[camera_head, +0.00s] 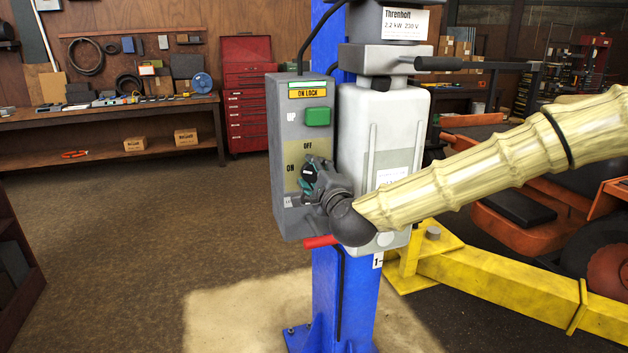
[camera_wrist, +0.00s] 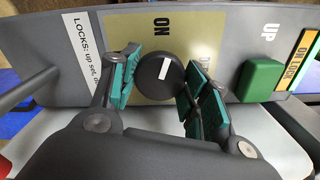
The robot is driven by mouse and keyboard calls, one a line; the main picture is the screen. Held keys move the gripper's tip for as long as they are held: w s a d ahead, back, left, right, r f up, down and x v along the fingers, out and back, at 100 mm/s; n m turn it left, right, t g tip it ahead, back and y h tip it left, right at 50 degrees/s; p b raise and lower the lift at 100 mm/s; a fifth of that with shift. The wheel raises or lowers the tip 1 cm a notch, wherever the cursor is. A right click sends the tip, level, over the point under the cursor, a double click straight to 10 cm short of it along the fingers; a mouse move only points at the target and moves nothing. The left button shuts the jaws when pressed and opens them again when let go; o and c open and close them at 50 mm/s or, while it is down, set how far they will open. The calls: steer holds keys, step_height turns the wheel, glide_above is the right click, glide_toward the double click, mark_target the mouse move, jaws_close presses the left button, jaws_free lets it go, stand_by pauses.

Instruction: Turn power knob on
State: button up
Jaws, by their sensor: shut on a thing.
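The power knob is a round black dial with a white mark, seen in the wrist view (camera_wrist: 152,84). It sits on a tan plate (camera_head: 292,156) on the grey control box (camera_head: 287,218). In the wrist view the white mark runs roughly toward the ON label (camera_wrist: 161,27), tilted slightly. The OFF label (camera_head: 308,146) shows in the head view. My gripper (camera_head: 309,178) is at the box front, its green-padded fingers (camera_wrist: 160,88) on either side of the knob and shut on it. In the head view the gripper hides the knob.
A green UP button (camera_head: 317,117) and an ON LOCK label (camera_head: 308,93) are above the plate. A red-handled lever (camera_head: 320,241) is below the box. A blue post (camera_head: 327,290) stands behind. A yellow lift arm (camera_head: 500,285) and an orange mower (camera_head: 520,225) are at right.

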steer(key=shift+n+b, duration=0.45)
steer(key=shift+n, duration=1.35)
steer(key=o, duration=1)
steer(key=shift+o, duration=0.2)
steer(key=v, duration=1.2)
steer(key=shift+f, duration=0.1)
